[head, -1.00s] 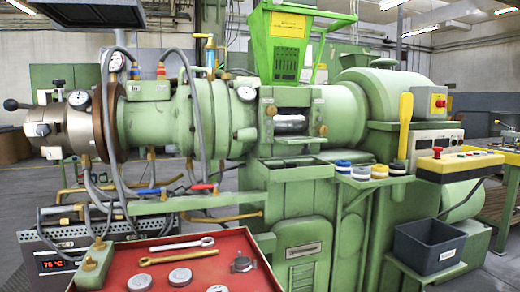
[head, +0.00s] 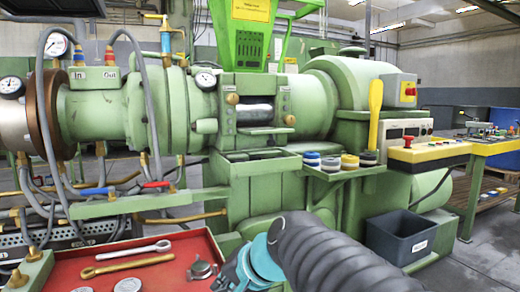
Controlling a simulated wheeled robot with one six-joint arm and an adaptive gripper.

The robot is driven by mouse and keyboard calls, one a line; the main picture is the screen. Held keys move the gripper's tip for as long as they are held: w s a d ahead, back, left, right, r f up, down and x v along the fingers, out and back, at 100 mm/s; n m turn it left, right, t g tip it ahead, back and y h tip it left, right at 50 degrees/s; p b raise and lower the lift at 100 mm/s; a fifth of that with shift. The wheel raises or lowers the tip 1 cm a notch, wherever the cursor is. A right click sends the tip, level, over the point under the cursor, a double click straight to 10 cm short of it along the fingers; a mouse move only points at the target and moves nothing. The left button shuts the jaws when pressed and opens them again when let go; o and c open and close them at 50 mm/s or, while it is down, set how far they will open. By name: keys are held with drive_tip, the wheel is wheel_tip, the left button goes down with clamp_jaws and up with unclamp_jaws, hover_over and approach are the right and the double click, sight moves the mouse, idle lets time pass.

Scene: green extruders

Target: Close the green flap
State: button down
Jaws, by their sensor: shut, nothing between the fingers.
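The green extruder (head: 170,110) fills the middle of the head view. Below its bright green hopper (head: 254,45), a rectangular opening stands uncovered, with a shiny metal roller (head: 256,114) inside. A narrow green ledge (head: 256,131) sits at the lower edge of this opening; I cannot tell whether it is the flap, folded down. No other part is clearly a flap. My arm, with black corrugated and teal parts, enters at the bottom centre, in front of the machine and well below the opening. My gripper is not visible.
A red tray (head: 75,268) with wrenches and round metal parts lies at lower left. A small green shelf (head: 340,172) holds several coloured rings. A yellow handle (head: 375,113) stands to their right. A dark bin (head: 400,237) is at lower right. Hoses and pipes crowd the left.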

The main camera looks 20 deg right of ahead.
drive_tip(key=w+d+r+m+t+y+b, duration=0.1)
drive_tip(key=w+d+r+m+t+b, duration=0.15)
drive_tip(key=w+r+m, duration=0.45)
drive_tip(key=w+d+r+m+t+y+b, duration=0.1)
drive_tip(key=w+d+r+m+t, duration=0.3)
drive_tip(key=w, duration=0.5)
drive_tip(key=w+d+r+m+t+h+b, duration=0.25)
drive_tip(key=w+d+m, duration=0.25)
drive_tip(key=d+m, duration=0.35)
drive_tip(key=w+d+r+m+t+h+b, duration=0.1)
drive_tip(key=w+d+r+m+t+h, duration=0.25)
drive_tip(key=w+d+m, duration=0.4)
drive_tip(key=shift+g+y, duration=0.3)
drive_tip(key=shift+g, duration=0.05)
drive_tip(key=w, duration=0.2)
drive_tip(key=w+r+p, duration=0.1)
drive_tip(key=w, duration=0.2)
drive_tip(key=w+d+r+p, duration=0.1)
drive_tip(key=w, duration=0.1)
drive_tip(key=shift+w+d+r, duration=0.1)
drive_tip(key=shift+w+r, duration=0.05)
drive_tip(key=shift+w, duration=0.1)
